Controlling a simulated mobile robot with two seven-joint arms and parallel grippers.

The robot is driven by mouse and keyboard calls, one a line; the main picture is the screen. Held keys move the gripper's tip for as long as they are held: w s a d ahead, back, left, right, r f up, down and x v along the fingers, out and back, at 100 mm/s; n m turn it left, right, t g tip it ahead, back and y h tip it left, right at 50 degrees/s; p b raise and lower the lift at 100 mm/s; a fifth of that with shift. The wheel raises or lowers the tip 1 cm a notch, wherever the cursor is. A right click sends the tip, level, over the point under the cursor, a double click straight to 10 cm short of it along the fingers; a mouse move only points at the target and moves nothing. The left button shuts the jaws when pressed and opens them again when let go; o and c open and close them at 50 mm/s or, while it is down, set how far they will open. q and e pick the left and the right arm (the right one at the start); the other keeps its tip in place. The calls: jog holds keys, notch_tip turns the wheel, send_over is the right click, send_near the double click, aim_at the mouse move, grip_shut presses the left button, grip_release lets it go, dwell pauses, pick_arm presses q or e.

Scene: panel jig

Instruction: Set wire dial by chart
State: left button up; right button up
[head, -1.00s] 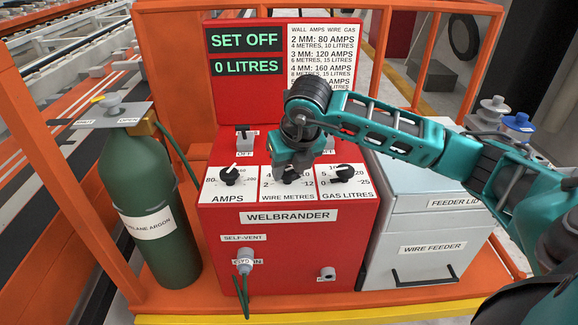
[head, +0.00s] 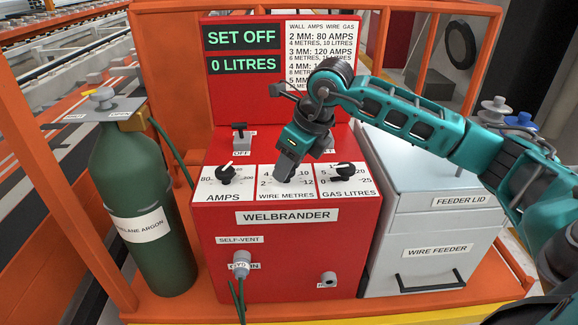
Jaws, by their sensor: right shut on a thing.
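The red welder (head: 275,247), labelled WELBRANDER, stands in the middle of the head view. Its wire dial (head: 283,186), over the label WIRE METRES, is mostly hidden by my right gripper (head: 285,176), which is shut on its knob. The pointer's setting cannot be read. The amps dial (head: 227,174) is to the left and the gas dial (head: 344,170) to the right. The chart (head: 320,48) is at the top, partly covered by my right arm; lines for 2 MM and 3 MM show. The display (head: 243,51) reads SET OFF and 0 LITRES. My left gripper is not in view.
A green argon cylinder (head: 131,180) stands left of the welder, with a hose behind. The grey wire feeder (head: 428,235) stands to the right under my right arm. A switch (head: 240,135) rises above the amps dial. Orange frame posts (head: 60,150) border the left.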

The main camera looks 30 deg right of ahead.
jog(key=shift+n, duration=0.5)
jog(key=o, duration=1)
jog(key=shift+o, duration=0.2)
jog(key=v, duration=1.3)
jog(key=shift+w+d, duration=0.15)
jog(key=shift+d, duration=0.05)
